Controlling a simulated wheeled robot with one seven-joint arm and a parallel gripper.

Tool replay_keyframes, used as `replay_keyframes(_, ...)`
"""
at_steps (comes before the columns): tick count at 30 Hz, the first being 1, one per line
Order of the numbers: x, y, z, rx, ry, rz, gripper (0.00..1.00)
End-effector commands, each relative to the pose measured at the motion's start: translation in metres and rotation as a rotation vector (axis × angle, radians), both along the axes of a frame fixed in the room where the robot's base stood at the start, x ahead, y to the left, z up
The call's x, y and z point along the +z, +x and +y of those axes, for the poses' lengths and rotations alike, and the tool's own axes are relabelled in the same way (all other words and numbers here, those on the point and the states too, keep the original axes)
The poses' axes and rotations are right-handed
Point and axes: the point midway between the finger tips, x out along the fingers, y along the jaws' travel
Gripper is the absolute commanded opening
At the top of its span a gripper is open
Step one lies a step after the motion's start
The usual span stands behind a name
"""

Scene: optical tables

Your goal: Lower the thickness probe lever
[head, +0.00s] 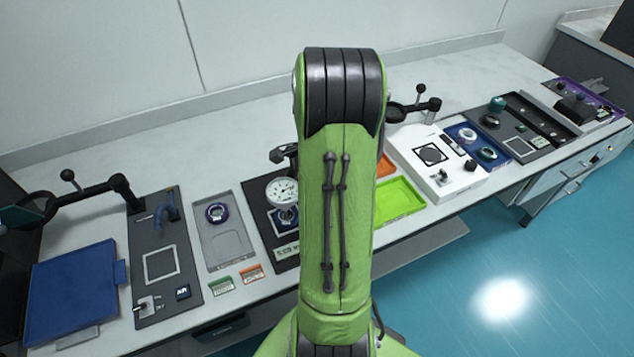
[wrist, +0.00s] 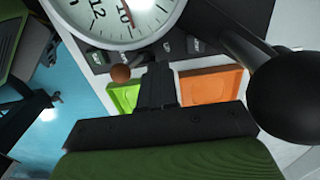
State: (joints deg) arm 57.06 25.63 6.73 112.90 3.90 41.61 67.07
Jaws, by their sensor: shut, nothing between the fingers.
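The thickness probe's white dial gauge (head: 283,191) stands on a black base (head: 287,251), left of my green arm in the head view. Its dial face (wrist: 128,14) fills the top left of the wrist view. A black part (head: 284,153) sticks out above the dial in the head view. In the wrist view a large black ball (wrist: 294,96) on a dark shaft, apparently the lever's knob, is close at the right. My gripper (wrist: 157,75) is shut and empty between the dial and the ball, apart from the ball in the picture. In the head view my arm hides it.
Green tray (head: 399,203) and orange tray (head: 385,165) lie right of the probe. A grey tray with a ring (head: 216,212) lies left. A white instrument (head: 438,178) stands farther right. A small brown ball (wrist: 120,73) shows by the dial.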

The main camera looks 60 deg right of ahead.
Motion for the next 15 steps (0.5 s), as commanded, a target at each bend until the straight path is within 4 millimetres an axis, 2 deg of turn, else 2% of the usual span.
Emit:
replay_keyframes(1,0.009,0.001,0.0,0.0,0.0,0.0,0.0)
replay_keyframes(15,0.05,0.007,-0.004,0.0,0.0,0.0,0.0)
